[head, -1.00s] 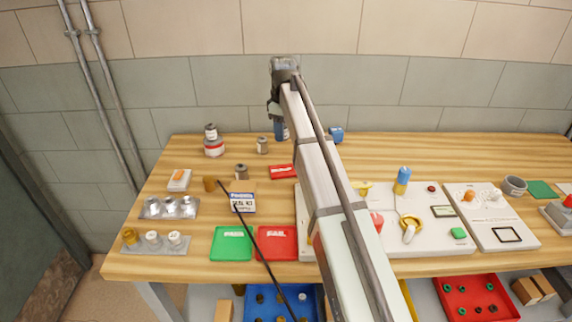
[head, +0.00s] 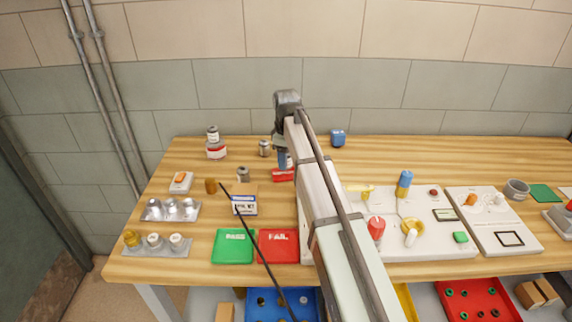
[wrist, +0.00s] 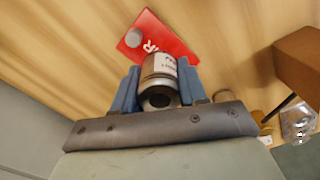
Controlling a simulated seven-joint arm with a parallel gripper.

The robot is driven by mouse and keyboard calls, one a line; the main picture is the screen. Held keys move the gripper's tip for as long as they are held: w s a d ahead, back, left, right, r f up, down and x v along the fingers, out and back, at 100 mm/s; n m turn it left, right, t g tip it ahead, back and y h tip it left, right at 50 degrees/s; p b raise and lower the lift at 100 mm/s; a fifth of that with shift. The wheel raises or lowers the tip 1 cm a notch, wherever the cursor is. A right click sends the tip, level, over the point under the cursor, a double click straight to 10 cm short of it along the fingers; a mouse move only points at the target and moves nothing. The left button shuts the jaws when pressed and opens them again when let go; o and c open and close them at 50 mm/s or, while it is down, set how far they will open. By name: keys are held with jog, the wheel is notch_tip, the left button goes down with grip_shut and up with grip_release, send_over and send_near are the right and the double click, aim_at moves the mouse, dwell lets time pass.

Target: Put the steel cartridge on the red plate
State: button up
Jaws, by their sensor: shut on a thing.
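The steel cartridge (wrist: 160,66), a grey cylinder with a pale label, is between the blue fingers of my gripper (wrist: 157,84) in the wrist view. My gripper is shut on it. In the head view the red plate (head: 283,175) is just below my gripper (head: 284,160), partly covered by my arm. The held cartridge is not clear there. I cannot tell whether it touches the plate.
Two similar cylinders stand nearby, one behind (head: 264,148) and one to the left (head: 243,174). A labelled box (head: 244,205), a green PASS tray (head: 233,246) and a red FAIL tray (head: 278,246) are nearer. A white control panel (head: 450,240) is to the right.

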jog(key=shift+f, duration=1.2)
jog(key=shift+f, duration=0.1)
jog(key=o, duration=1.3)
jog(key=shift+c, duration=0.2)
notch_tip(320, 180, up, 12)
jog(key=shift+r, duration=0.15)
